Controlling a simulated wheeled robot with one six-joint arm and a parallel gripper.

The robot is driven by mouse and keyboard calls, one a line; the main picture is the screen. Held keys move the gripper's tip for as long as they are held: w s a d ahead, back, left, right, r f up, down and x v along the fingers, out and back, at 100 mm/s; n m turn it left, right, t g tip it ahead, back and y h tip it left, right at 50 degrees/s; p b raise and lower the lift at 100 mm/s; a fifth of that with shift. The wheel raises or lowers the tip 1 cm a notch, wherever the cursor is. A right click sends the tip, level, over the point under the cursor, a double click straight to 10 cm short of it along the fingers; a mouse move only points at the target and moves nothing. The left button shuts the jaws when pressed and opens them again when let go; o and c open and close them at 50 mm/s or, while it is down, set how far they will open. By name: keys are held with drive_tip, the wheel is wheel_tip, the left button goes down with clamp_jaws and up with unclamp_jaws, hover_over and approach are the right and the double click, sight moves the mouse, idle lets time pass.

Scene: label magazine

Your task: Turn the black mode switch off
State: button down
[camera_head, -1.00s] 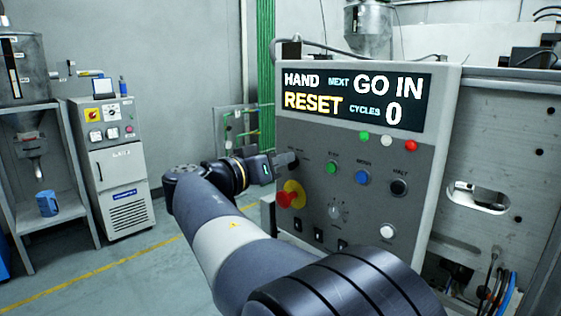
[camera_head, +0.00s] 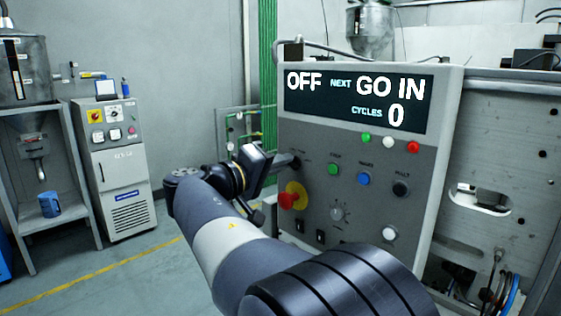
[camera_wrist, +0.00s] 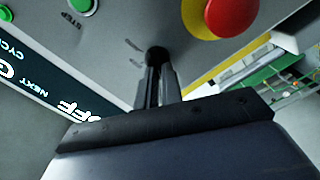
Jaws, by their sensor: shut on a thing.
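The black mode switch (camera_wrist: 157,54) is at the upper left of the grey control panel (camera_head: 330,235), partly hidden by my gripper. My gripper (camera_wrist: 158,75) is shut on its knob, seen in the wrist view. In the head view my gripper (camera_head: 288,162) reaches the panel from the left, its wrist rolled over. The display (camera_head: 357,99) reads OFF, NEXT GO IN, CYCLES 0. The switch's own pointer mark cannot be made out.
A red emergency button (camera_head: 288,200) on a yellow base sits just below the switch. A green button (camera_head: 333,169), a blue button (camera_head: 363,179) and a black button (camera_head: 401,188) lie to its right. A grey cabinet (camera_head: 125,180) stands at the left.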

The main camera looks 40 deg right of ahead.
drive_tip(key=shift+n, duration=0.5)
drive_tip(key=c, duration=1.6)
unclamp_jaws()
drive_tip(key=shift+o, duration=0.2)
drive_tip(key=a+b, duration=0.1)
drive_tip(key=a, duration=1)
drive_tip(key=shift+s, duration=0.4)
drive_tip(key=shift+d, duration=0.25)
drive_tip(key=d, duration=0.7)
drive_tip(key=d+p, duration=0.1)
drive_tip(key=d, duration=0.2)
drive_tip(key=shift+w+d, duration=0.3)
drive_tip(key=shift+w, duration=0.1)
